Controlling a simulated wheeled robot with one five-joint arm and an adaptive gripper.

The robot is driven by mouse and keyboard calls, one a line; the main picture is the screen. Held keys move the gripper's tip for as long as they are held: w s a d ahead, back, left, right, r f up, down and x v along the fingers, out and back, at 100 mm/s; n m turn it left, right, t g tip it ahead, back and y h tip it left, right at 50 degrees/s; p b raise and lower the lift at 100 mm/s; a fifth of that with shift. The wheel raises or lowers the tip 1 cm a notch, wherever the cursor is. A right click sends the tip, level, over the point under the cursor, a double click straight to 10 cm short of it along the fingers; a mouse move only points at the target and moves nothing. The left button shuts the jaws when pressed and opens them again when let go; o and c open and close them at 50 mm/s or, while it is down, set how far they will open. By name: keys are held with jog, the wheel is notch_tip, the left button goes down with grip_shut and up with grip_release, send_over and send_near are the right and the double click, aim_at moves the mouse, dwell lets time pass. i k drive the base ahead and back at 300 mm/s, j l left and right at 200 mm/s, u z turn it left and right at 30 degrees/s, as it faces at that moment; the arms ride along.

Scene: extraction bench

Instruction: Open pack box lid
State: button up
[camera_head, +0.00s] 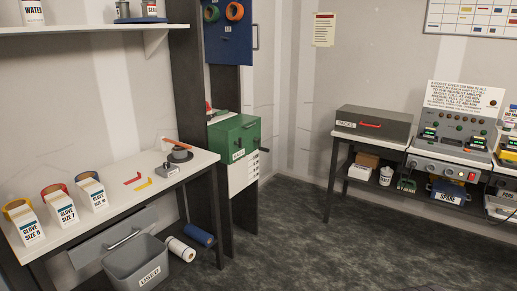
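The pack box (352,134) is a dark grey box with a white label that seems to read PACKS. It sits on the left end of the bench along the back wall, right of centre. Its flat lid (375,114) appears closed. A red handle (370,125) shows at the front. My gripper is not in this view.
A control panel (455,138) stands right of the box. Under that bench are a small carton (367,160) and a white bottle (386,176). A grey bin (137,265) is front left. The floor (320,240) before the bench is clear.

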aim_at(394, 125)
jog(key=i+z, duration=0.1)
jog(key=i, duration=0.65)
jog(key=i+j+z, duration=0.1)
jog(key=i, duration=0.65)
jog(key=i+j+z, duration=0.1)
jog(key=i, duration=0.65)
jog(key=i+l+u, duration=0.1)
jog(key=i, duration=0.55)
jog(key=i+l+u, duration=0.1)
jog(key=i, duration=0.55)
jog(key=i+l+u, duration=0.55)
jog(key=i, duration=0.2)
jog(key=j, duration=0.1)
